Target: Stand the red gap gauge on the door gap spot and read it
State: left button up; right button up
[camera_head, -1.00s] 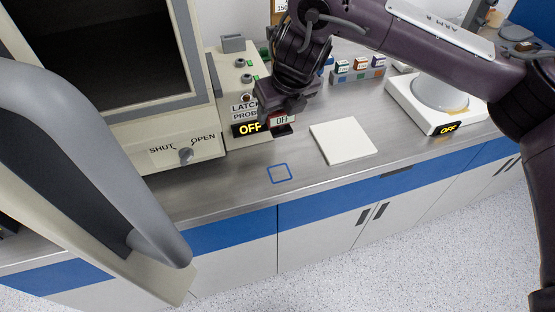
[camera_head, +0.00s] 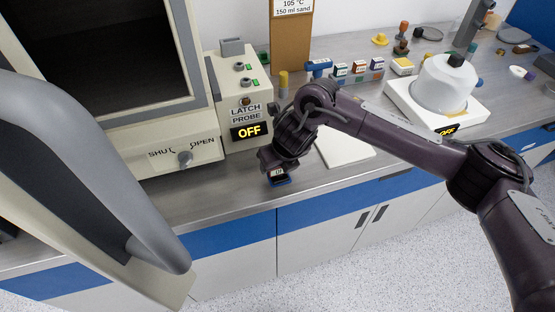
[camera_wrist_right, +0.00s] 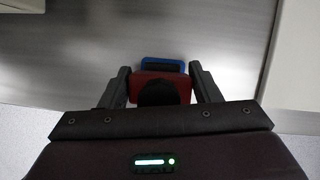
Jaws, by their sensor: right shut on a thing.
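My right gripper (camera_head: 275,165) is shut on the red gap gauge (camera_wrist_right: 143,84), low at the counter's front. In the right wrist view the red body sits between the two fingers (camera_wrist_right: 160,90), with a dark round part on it. In the head view the gauge's small pale display (camera_head: 278,173) shows, too small to read surely. The blue square outline on the counter (camera_head: 284,183), likely the door gap spot, is mostly covered by the gauge; its blue edge also shows in the wrist view (camera_wrist_right: 163,61). I cannot tell whether the gauge touches the counter. My left gripper is out of view.
The chamber (camera_head: 110,65) stands open at left, its big door (camera_head: 90,165) swung toward me. A white pad (camera_head: 345,152) lies right, partly behind my arm.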

jog(key=o, duration=0.7)
jog(key=shift+f, duration=0.15)
jog(key=shift+c, duration=0.2)
jog(key=o, duration=0.5)
jog(key=shift+c, duration=0.2)
jog(key=shift+r, duration=0.55)
jog(key=v, duration=1.1)
jog(key=shift+s+d, duration=0.15)
jog(key=shift+s, duration=0.1)
